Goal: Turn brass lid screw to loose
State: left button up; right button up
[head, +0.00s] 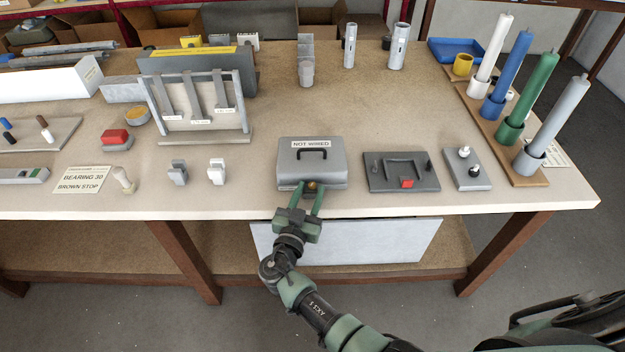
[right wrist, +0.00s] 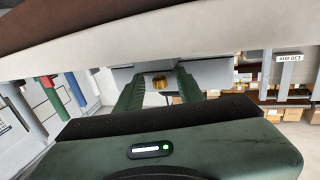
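A grey metal box (head: 335,172) labelled "NOT WIRED", with a dark handle on its closed lid, stands at the front edge of the table. The brass lid screw (head: 311,186) is on its front face. It also shows as a gold knob in the right wrist view (right wrist: 159,82). My right gripper (head: 309,190) reaches in from the front. Its green fingers are apart, one on each side of the screw, with a gap showing on both sides in the right wrist view (right wrist: 160,80). The screw's turn position is too small to tell. My left gripper is out of view.
Right of the box lie a dark plate with a red block (head: 407,183) and a small grey plate with knobs (head: 467,170). Two small clips (head: 217,172) stand to the left. The table's front edge (head: 200,214) runs just below the box.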

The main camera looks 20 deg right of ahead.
jog(key=shift+s, duration=0.1)
jog(key=shift+c, duration=0.9)
grip_shut()
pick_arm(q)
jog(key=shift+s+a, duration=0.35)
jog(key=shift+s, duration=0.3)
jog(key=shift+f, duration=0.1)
